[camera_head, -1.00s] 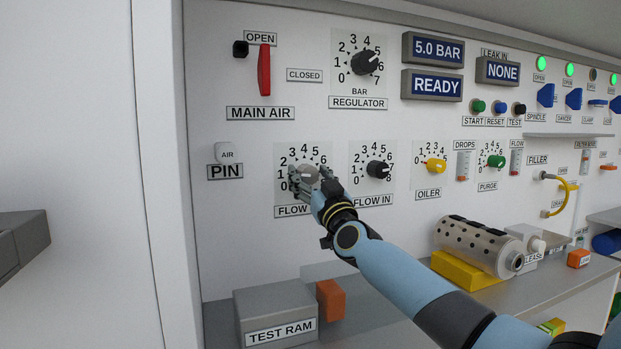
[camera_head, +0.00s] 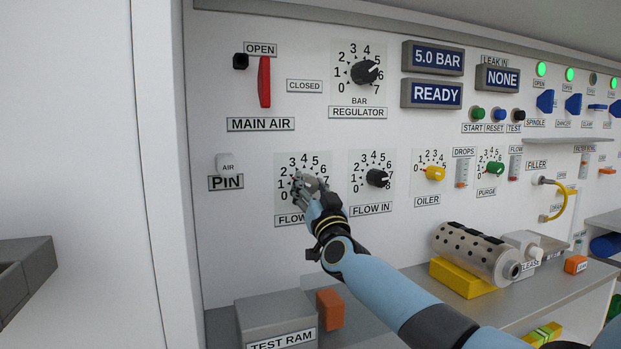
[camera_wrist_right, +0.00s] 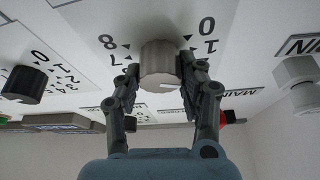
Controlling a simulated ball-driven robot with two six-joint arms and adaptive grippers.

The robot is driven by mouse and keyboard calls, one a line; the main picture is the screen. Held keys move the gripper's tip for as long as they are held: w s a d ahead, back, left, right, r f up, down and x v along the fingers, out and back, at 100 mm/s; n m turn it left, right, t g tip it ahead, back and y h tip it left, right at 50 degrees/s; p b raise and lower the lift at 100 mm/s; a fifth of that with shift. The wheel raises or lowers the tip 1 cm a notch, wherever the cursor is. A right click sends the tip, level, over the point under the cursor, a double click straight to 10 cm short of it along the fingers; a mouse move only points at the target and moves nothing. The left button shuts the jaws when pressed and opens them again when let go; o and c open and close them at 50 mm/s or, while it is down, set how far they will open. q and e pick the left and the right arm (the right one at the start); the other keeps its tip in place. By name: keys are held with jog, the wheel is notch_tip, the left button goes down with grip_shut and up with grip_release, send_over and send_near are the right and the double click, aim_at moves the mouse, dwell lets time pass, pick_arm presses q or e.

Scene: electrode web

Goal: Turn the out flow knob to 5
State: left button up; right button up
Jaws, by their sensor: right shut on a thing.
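The flow out knob is a grey ribbed knob (camera_wrist_right: 158,64) on a white dial plate (camera_head: 284,163) with numbers from 0 upward, at the lower left of the panel. My right gripper (camera_head: 308,184) covers most of it in the head view. In the right wrist view the two fingers (camera_wrist_right: 158,75) sit on either side of the knob and are shut on it. A pale line shows on the knob's face, but I cannot tell which number it points to. The label below the dial is partly hidden. My left gripper is not in view.
The black flow in knob (camera_head: 377,178) is close on the right, with the yellow oiler knob (camera_head: 434,173) beyond. The white air pin (camera_head: 226,162) is to the left. The grey test ram box (camera_head: 275,312) and an orange block (camera_head: 330,309) stand below.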

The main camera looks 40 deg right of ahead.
jog(key=m+g+h+p, duration=0.1)
jog(key=m+g+p, duration=0.1)
jog(key=m+p, duration=0.2)
jog(key=m+g+h+p, duration=0.2)
jog(key=m+p, duration=0.3)
jog(key=m, duration=0.3)
jog(key=m+g+h+p, duration=0.1)
jog(key=m+g+p, duration=0.1)
jog(key=m+p, duration=0.3)
jog(key=shift+a+r+m, duration=0.1)
jog(key=shift+r+m, duration=0.15)
jog(key=shift+m, duration=0.45)
jog(key=m+g+p, duration=0.1)
jog(key=m+p, duration=0.3)
jog(key=shift+f+y, duration=0.15)
jog(key=shift+y, duration=0.25)
jog(key=shift+f+g, duration=0.1)
jog(key=shift+g, duration=0.2)
jog(key=o, duration=1.1)
jog(key=shift+o, duration=0.2)
